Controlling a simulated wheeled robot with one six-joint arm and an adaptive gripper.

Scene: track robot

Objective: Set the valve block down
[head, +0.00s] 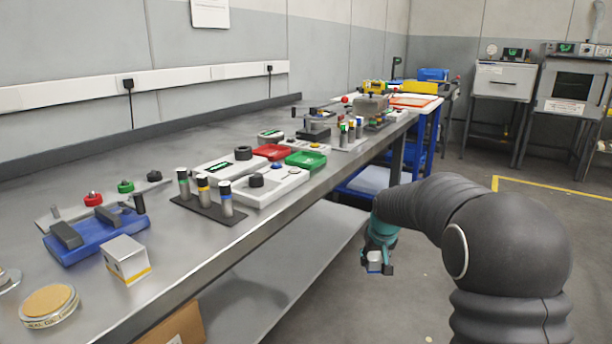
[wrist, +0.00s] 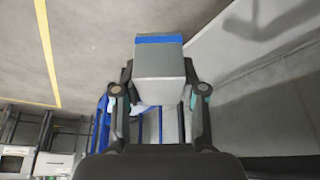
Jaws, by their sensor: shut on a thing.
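My gripper (head: 376,262) is in front of the workbench's right edge, over the floor and lower than the bench top. In the wrist view my gripper (wrist: 159,92) is shut on a grey block with a blue band, the valve block (wrist: 160,64). The block also shows small in the head view (head: 374,258), partly covered by the fingers. A similar silver block with a yellow band (head: 126,260) stands on the near part of the bench.
The steel bench (head: 120,190) holds a blue fixture (head: 95,238), a rack of cylinders (head: 208,208), a red tray (head: 272,151) and a green tray (head: 306,160). A blue-framed cart stands beyond.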

